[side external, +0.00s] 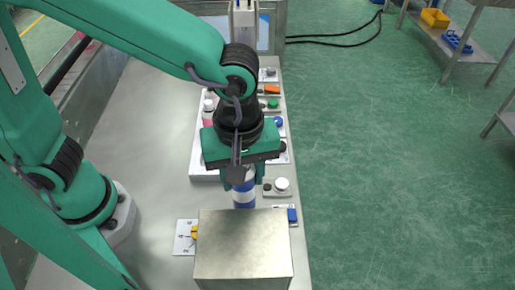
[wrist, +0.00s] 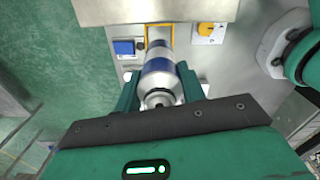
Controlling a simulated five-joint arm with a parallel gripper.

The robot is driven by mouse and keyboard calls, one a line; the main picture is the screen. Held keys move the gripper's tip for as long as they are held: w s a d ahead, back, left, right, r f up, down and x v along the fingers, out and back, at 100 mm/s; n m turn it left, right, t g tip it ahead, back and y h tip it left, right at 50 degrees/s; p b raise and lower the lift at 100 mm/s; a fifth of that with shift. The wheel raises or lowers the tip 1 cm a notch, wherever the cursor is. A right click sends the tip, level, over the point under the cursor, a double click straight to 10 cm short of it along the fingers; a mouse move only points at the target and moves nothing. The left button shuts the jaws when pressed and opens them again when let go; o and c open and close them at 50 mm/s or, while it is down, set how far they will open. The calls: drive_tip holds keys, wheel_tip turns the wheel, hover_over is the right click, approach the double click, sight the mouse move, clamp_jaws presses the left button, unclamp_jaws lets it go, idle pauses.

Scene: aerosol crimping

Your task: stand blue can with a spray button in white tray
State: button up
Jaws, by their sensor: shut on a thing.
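A grey metal box (side external: 243,245) stands at the near end of the bench. A yellow frame (wrist: 148,34) shows beyond the can, with a yellow knob (wrist: 206,30) and a blue block (wrist: 124,47) beside it. Small coloured buttons line the bench's right edge. The left bench surface is clear.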

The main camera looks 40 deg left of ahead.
drive_tip(key=s+a+r, duration=0.1)
drive_tip(key=a, duration=0.9)
drive_tip(key=shift+s+a+r, duration=0.15)
drive_tip(key=shift+s+a, duration=0.05)
drive_tip(key=shift+a, duration=0.1)
drive_tip(key=w+a+f, duration=0.7)
drive_tip(key=w+a, duration=0.1)
drive_tip(key=shift+a, duration=0.15)
drive_tip(key=shift+f, duration=0.1)
drive_tip(key=shift+f, duration=1.9)
drive_tip(key=shift+f, duration=0.1)
